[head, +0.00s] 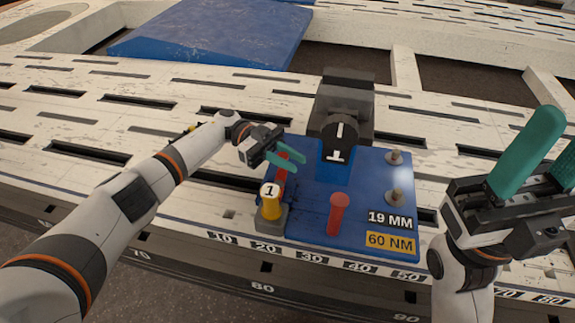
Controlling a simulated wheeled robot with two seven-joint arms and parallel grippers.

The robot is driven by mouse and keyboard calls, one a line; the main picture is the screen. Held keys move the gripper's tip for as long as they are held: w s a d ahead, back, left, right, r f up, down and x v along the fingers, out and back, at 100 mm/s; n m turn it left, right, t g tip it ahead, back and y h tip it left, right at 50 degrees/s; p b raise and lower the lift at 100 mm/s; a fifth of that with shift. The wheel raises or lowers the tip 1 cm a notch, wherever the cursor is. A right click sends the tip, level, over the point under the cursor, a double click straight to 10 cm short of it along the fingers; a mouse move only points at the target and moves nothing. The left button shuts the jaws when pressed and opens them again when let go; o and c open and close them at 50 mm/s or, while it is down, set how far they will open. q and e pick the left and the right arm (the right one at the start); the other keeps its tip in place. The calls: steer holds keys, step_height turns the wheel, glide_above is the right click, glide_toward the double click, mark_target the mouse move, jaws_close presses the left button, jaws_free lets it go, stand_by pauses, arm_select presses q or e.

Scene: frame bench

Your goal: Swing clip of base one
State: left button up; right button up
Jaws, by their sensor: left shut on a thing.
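The blue base plate (308,218) lies on the slotted bench. A black block with a round face marked 1 (338,133) stands at its back. A yellow post with a white disc reading 1 (270,202) stands on a grey foot at its left front corner. A red clip (280,178) stands upright behind the post. My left gripper (291,157) has its teal fingers shut at the top of this clip, partly hiding it. A second red clip (338,212) stands free at the front of the plate. My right gripper (556,135) is open and empty at the right.
Two grey studs (394,196) stand on the plate's right side, above labels reading 19 MM and 60 NM (390,242). A numbered scale (310,258) runs along the bench's front edge. A blue panel (215,32) lies at the back. The bench left of my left arm is mostly clear.

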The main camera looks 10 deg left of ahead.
stand_by(0.3)
arm_select(q)
steer(key=o, duration=1)
